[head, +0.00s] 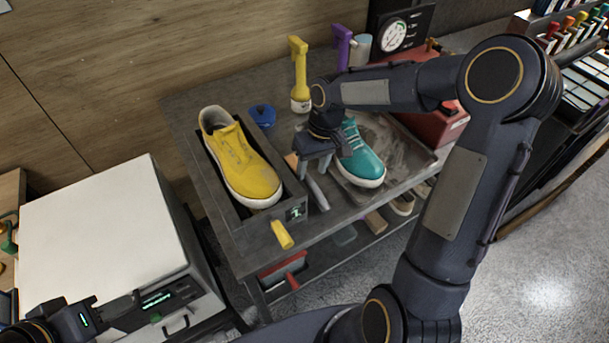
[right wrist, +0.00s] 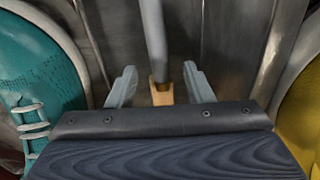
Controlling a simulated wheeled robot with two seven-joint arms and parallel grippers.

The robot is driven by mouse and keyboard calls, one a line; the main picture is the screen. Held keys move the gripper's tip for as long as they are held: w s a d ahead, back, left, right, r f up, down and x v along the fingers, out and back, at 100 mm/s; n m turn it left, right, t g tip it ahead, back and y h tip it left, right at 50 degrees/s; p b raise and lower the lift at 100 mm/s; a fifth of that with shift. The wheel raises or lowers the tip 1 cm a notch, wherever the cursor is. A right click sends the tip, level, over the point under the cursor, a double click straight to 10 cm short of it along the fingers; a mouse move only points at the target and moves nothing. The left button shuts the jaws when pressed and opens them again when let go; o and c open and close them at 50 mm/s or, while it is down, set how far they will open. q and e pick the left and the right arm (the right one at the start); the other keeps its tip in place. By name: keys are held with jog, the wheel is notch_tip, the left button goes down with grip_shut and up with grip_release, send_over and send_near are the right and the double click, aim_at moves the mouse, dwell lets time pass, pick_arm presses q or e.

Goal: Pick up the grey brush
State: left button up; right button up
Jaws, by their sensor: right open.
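The grey brush (head: 318,194) lies on the workbench between the yellow shoe and the teal shoe. Its grey handle (right wrist: 153,40) and light wooden part (right wrist: 162,94) show in the right wrist view. My right gripper (head: 313,168) is above it, pointing down. In the right wrist view its two fingers (right wrist: 160,88) are apart, one on each side of the brush in the picture, with visible gaps. Whether they are down at the brush's height is unclear. My left gripper (head: 140,307) is at the lower left, over the white cabinet; its fingertips cannot be made out.
The yellow shoe (head: 240,165) sits in a dark tray, left of the brush. The teal shoe (head: 359,160) is close on the right. The white cabinet (head: 95,225) is at left.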

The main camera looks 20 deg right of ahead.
aim_at(310, 178)
jog(key=shift+s+a+f+p, duration=0.1)
jog(key=shift+a+f+p, duration=0.05)
jog(key=shift+f, duration=0.75)
jog(key=shift+a+f+p, duration=0.15)
jog(key=shift+f, duration=0.75)
grip_shut()
